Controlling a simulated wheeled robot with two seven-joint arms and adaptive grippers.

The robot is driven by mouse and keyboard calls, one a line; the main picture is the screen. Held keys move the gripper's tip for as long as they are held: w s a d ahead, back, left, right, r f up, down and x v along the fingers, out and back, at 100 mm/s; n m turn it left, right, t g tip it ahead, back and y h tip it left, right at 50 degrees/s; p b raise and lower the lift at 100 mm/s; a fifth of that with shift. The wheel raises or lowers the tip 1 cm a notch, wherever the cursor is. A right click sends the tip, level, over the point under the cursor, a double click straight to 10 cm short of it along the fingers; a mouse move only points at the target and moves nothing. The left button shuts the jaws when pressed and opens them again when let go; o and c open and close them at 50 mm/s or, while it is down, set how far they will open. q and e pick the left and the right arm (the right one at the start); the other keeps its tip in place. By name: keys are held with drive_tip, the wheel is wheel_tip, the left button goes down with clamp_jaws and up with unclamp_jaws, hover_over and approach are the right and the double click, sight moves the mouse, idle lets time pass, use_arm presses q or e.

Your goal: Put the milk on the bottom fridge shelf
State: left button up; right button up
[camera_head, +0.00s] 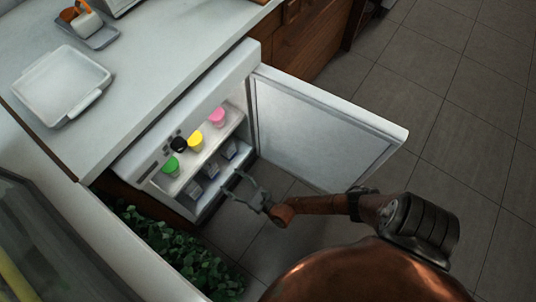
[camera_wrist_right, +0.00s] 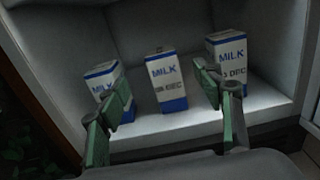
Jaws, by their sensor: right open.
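Three white and blue milk cartons stand upright in a row on the bottom fridge shelf (camera_wrist_right: 190,127). In the right wrist view they are the left carton (camera_wrist_right: 103,76), the middle carton (camera_wrist_right: 165,70) and the right carton (camera_wrist_right: 226,46). In the head view they show small and dark, such as the nearest carton (camera_head: 194,190). My right gripper (camera_head: 234,183) is open and empty in front of the shelf. In the right wrist view its fingers overlap the left and right cartons, with the middle carton framed between them. My left gripper is out of view.
The fridge door (camera_head: 320,130) stands wide open on the right. The upper shelf holds cups with green (camera_head: 170,165), black (camera_head: 179,145), yellow (camera_head: 195,139) and pink (camera_head: 217,116) tops. A white tray (camera_head: 62,85) lies on the counter. Leafy plants (camera_head: 185,255) are below left.

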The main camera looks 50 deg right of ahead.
drive_tip(key=s+d+f+m+g+h, duration=0.1)
drive_tip(key=s+f+m+g, duration=0.25)
drive_tip(key=s+m, duration=0.45)
drive_tip(key=s+d+f+m+g+h, duration=0.1)
drive_tip(key=s+d+f+m+g, duration=0.2)
drive_tip(key=s+m, duration=0.45)
drive_tip(key=s+f+m+g+h, duration=0.1)
drive_tip(key=s+f+m+g, duration=0.4)
drive_tip(key=s, duration=0.6)
drive_tip(key=s+a+r+m+y, duration=0.5)
drive_tip(key=s+r+m, duration=0.5)
drive_tip(key=m, duration=0.5)
drive_tip(key=shift+s+a+r, duration=0.3)
drive_tip(key=shift+s+a, duration=0.15)
drive_tip(key=shift+s, duration=0.7)
drive_tip(key=shift+t, duration=0.25)
drive_tip(key=shift+c, duration=0.6)
